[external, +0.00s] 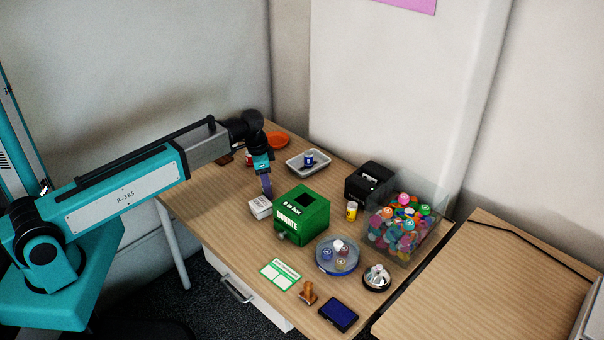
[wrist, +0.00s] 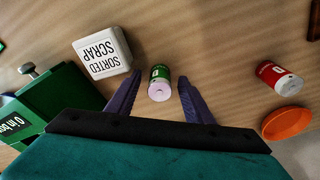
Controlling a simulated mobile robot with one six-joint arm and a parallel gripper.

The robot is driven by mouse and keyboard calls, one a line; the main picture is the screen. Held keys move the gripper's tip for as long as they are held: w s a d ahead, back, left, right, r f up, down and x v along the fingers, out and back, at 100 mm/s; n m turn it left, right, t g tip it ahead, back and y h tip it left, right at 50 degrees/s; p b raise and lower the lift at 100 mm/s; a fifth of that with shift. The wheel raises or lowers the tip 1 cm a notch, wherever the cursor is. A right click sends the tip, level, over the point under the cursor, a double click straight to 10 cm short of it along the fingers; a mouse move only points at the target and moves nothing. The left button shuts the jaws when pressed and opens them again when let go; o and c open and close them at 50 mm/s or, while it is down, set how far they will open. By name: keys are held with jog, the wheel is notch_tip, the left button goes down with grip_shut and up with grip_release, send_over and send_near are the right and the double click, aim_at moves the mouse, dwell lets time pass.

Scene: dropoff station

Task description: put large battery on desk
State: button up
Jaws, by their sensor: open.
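A small green cylinder (wrist: 161,73) with a pale end, battery-like, is on the desk (wrist: 215,50) in the wrist view. My gripper (wrist: 159,80) is open, with its purple fingers on either side of this cylinder and not closed on it. Whether the fingers are down at its height I cannot tell. In the external view my gripper (external: 266,188) points down above the desk (external: 215,205), and the green cylinder does not show there. A red and white cylinder (wrist: 278,78) lies to the right in the wrist view. Which cylinder is the large battery is not clear.
A white "sorted scrap" box (wrist: 103,54) is left of my fingers. The green donate box (external: 302,214) stands close by. An orange dish (external: 277,140) and a grey tray (external: 297,167) holding a blue item are behind. The desk's front left is clear.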

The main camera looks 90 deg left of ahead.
grip_shut()
jog(key=shift+r, duration=0.1)
jog(key=shift+r+b, duration=0.4)
jog(key=shift+r, duration=4.5)
